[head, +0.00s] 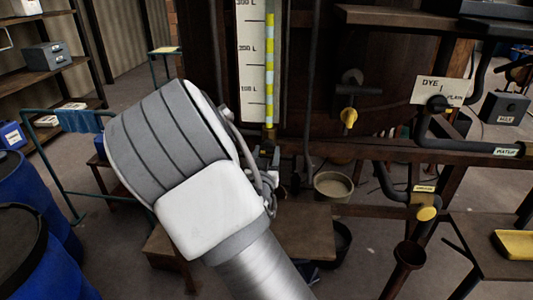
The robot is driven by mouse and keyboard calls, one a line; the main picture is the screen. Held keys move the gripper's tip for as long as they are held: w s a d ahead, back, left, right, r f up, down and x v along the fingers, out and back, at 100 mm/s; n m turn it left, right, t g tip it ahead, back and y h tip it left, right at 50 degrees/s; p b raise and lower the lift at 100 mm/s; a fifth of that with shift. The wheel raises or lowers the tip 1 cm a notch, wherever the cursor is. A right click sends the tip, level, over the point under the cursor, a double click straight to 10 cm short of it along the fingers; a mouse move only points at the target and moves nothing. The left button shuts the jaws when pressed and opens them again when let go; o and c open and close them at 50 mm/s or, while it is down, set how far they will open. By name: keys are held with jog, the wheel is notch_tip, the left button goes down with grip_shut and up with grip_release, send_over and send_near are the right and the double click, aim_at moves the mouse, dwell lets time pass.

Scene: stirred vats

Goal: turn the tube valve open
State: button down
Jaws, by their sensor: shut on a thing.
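The sight tube (269,70) stands upright beside a white scale marked in litres, with a yellow-banded column inside it. My arm's large grey and white wrist fills the left middle of the view. My gripper (269,170) shows only as small grey parts just past the wrist, below the foot of the tube. It is shut on what appears to be the tube valve there. The valve's handle and my fingertips are mostly hidden, so I cannot tell how far the valve is turned.
Dark pipes with a "DYE" sign (440,91) and a yellow-capped fitting (426,214) are at right. Blue drums (35,195) crowd the left edge.

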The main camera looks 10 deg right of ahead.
jog(key=shift+n, duration=0.3)
jog(key=n, duration=0.4)
jog(key=n+p, duration=0.1)
jog(key=n, duration=0.3)
jog(key=shift+n+p, duration=0.3)
jog(key=n+p, duration=0.1)
jog(key=n, duration=0.3)
jog(key=shift+a, duration=0.1)
jog(key=shift+n+p, duration=0.8)
jog(key=shift+n, duration=1.4)
jog(key=shift+c, duration=1.2)
grip_release()
